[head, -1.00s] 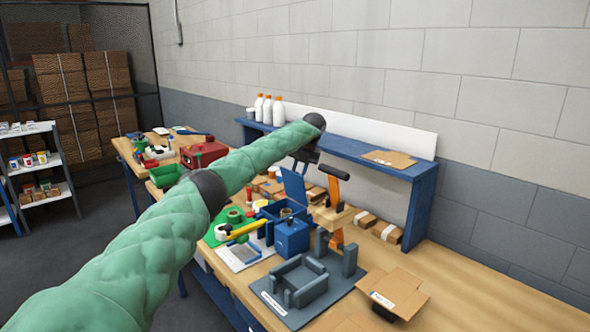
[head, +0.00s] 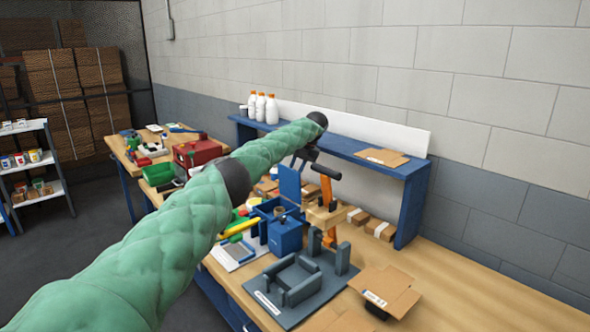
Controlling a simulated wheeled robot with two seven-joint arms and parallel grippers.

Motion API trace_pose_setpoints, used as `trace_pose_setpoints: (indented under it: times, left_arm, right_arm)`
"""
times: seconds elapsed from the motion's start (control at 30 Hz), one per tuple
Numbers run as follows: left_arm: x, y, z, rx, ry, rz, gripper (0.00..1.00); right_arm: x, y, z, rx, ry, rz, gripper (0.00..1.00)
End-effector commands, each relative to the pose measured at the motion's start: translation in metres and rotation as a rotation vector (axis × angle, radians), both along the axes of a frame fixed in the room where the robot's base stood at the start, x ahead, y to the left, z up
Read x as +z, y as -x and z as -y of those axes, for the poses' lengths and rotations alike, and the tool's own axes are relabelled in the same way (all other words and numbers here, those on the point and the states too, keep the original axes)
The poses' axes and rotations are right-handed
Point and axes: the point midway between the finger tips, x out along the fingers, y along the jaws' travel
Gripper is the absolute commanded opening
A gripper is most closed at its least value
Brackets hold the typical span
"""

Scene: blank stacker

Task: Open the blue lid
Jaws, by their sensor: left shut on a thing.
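The blue lid (head: 289,184) stands raised, nearly upright, at the back of the blue box (head: 285,237) on the wooden workbench. My left arm, in a green padded sleeve, reaches across from the lower left. My left gripper (head: 300,164) is dark and points down at the lid's top edge. It is shut on the lid, though its fingertips are small and partly hard to make out. My right gripper is not in view.
An orange clamp (head: 327,188) with a black handle stands just right of the lid. A grey fixture (head: 292,279) and an open cardboard box (head: 384,292) lie in front. A blue shelf (head: 350,147) runs behind. The bench's right side is clear.

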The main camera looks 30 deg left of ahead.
Motion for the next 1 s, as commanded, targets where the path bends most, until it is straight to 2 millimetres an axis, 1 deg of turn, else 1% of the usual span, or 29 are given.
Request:
trace_pose_setpoints:
  times: [0.03, 0.07, 0.1, 0.17, 0.2, 0.23, 0.77, 0.93, 0.97, 1.0]
  left_arm:
    - [-0.012, 0.001, 0.009, -0.010, 0.007, -0.012, 0.00]
    - [-0.012, 0.001, 0.009, -0.010, 0.007, -0.012, 0.00]
    - [-0.012, 0.000, 0.010, -0.010, 0.007, -0.012, 0.25]
    - [-0.012, 0.000, 0.009, -0.010, 0.007, -0.012, 0.37]
    - [-0.012, 0.001, 0.009, -0.009, 0.006, -0.012, 0.44]
    - [-0.012, 0.001, 0.008, -0.008, 0.006, -0.012, 0.46]
    - [-0.009, 0.001, 0.002, -0.002, 0.003, -0.009, 0.46]
    - [-0.003, 0.000, 0.004, -0.001, 0.002, -0.007, 0.46]
    - [-0.001, 0.000, 0.005, -0.001, 0.002, -0.007, 0.46]
    - [0.002, -0.001, 0.007, -0.001, 0.002, -0.006, 0.46]
  right_arm:
    - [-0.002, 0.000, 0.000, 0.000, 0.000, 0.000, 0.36]
    - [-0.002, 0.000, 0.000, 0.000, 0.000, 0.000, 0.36]
    - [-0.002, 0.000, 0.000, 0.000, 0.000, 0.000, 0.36]
    - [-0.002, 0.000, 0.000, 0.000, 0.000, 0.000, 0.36]
    - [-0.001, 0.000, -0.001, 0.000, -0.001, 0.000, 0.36]
    - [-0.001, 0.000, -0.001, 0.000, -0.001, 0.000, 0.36]
    - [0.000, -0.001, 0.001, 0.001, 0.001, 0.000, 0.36]
    - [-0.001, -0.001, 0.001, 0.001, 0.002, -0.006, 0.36]
    - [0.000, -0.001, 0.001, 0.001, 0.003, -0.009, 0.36]
    - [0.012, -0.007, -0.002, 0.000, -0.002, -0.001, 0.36]
